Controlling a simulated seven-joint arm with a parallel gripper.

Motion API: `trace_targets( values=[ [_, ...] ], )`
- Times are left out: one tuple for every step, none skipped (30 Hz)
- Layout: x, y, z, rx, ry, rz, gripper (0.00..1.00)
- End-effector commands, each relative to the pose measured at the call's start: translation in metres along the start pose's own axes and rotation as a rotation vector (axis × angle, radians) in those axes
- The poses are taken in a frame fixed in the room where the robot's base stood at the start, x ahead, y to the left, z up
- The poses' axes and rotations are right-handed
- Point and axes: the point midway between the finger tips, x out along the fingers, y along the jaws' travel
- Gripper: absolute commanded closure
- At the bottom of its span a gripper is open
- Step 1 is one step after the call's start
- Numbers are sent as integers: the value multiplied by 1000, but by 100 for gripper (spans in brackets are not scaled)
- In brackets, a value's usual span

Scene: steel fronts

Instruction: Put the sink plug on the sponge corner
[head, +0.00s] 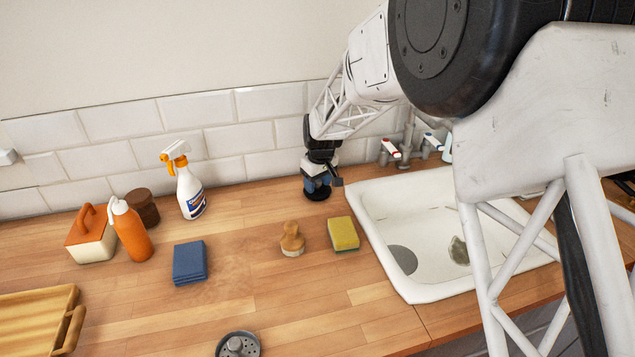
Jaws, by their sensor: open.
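A grey round metal piece with a central knob and small holes, which looks like the sink plug (238,345), lies on the counter at the bottom edge of the head view, partly cut off. The sponge (343,235), yellow with a green layer, lies flat on the counter left of the sink, its top clear. My gripper (319,184) is open, at the back of the counter near the tiled wall, well behind the sponge and far from the plug. A dark round shape shows at its lower end; I cannot tell what it is.
A wooden brush (292,240) stands just left of the sponge. A blue folded cloth (190,262), spray bottle (185,182), orange bottle (130,230), caddy (91,235) and wooden tray (38,318) are further left. The white sink (430,291) is at right. Counter between plug and sponge is clear.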

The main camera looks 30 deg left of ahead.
Motion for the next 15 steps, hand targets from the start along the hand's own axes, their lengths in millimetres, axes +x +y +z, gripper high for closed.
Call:
trace_targets(
  values=[
    [-1, 0, 0, 0, 0, 0, 48],
    [-2, 0, 0, 0, 0, 0, 48],
    [-3, 0, 0, 0, 1, 0, 48],
    [-4, 0, 0, 0, 1, 0, 48],
    [-6, 0, 0, 0, 1, 0, 48],
    [-8, 0, -1, 0, 1, 0, 48],
    [-11, 0, -1, 0, 1, 0, 48],
    [-13, 0, -1, 0, 1, 1, 48],
    [-17, 0, -1, 0, 2, 1, 48],
    [-21, 0, -1, 0, 2, 1, 48],
    [-24, 0, -1, 0, 2, 1, 48],
    [-30, 0, -1, 0, 3, 1, 48],
    [-34, 0, -1, 0, 2, 1, 48],
    [-38, 0, -1, 0, 2, 1, 48],
    [-44, 0, 0, 0, 1, 1, 48]
  ],
)
